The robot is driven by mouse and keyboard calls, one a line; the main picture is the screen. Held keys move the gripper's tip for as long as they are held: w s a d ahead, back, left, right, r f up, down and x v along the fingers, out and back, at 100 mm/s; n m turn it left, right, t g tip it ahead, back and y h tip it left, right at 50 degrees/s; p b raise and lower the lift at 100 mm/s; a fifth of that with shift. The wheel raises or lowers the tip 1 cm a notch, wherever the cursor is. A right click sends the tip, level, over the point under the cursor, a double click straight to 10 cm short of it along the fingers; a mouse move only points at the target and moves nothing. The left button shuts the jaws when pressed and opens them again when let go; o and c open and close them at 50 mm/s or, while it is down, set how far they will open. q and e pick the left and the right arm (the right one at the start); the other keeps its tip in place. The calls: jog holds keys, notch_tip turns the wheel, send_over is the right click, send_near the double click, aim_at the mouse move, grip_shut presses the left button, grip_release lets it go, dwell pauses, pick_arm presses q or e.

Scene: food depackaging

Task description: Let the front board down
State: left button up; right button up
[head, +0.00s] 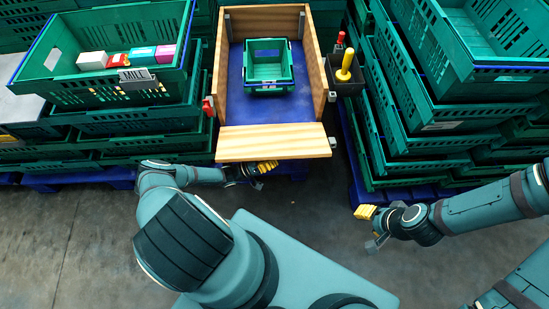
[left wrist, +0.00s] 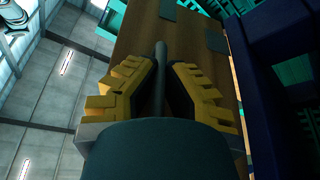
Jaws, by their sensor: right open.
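The front board (head: 275,143) is a pale wooden panel at the near end of the wooden box. It leans outward over the near edge, its broad face showing from above; its exact angle is hard to tell. My left gripper (head: 262,170) is below the board's near edge, partly hidden by it. In the left wrist view the yellow fingers (left wrist: 160,88) are apart, with a dark rod (left wrist: 160,75) between them and the brown wood (left wrist: 190,60) beyond. Whether they touch the wood is unclear. My right gripper (head: 370,227) is open and empty, away from the box at the right.
A small green crate (head: 266,85) stands on the blue floor (head: 240,108) inside the box. A red latch (head: 208,106) sits at left. A dark holder (head: 347,83) with red and yellow handles hangs at right. Stacked green crates flank both sides. Grey floor (head: 60,230) is clear in front.

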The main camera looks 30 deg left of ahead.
pick_arm(q)
jog(key=o, duration=0.5)
jog(key=shift+w, duration=0.15)
jog(key=shift+a, duration=0.1)
jog(key=v, duration=1.2)
jog(key=shift+f, duration=0.1)
